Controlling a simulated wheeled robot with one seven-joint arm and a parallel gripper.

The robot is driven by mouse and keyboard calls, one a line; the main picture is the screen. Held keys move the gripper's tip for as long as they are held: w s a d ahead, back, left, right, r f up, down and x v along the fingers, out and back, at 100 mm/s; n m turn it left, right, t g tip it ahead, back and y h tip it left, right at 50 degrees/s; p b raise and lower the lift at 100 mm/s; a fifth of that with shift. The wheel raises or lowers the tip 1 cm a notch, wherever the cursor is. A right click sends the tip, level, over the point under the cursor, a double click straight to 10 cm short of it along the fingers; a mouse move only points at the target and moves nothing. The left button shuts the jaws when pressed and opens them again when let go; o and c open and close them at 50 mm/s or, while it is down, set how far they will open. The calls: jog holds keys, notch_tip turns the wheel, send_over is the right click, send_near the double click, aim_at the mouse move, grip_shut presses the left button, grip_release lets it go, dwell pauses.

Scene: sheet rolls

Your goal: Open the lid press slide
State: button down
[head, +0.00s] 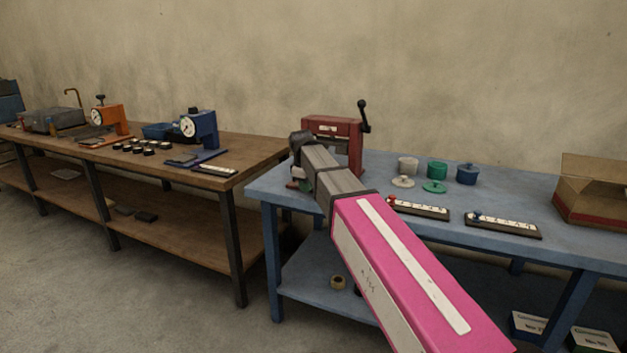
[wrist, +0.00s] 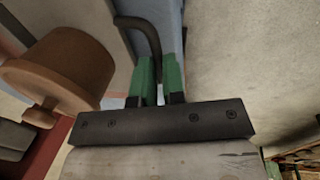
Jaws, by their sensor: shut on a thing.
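The red lid press (head: 335,130) stands on the blue bench, with a black lever and knob at its right side. My gripper's green fingers (wrist: 159,72) are shut on a dark curved handle (wrist: 145,27), which bends over from the left and comes down between them. A brown round pot or lid with a knob (wrist: 62,70) is just left of the fingers in the wrist view. How far the slide stands open cannot be told.
The blue bench (head: 390,165) also bears several small pots and lids (head: 437,168), two labelled strips (head: 505,226) and a cardboard box (head: 595,190).

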jog(key=shift+s+a, duration=0.15)
jog(key=shift+s, duration=0.3)
jog(key=c, duration=1.2)
grip_release()
notch_tip(320, 180, up, 11)
jog(key=s, duration=0.2)
jog(key=shift+a+f, duration=0.15)
jog(key=shift+a, duration=0.2)
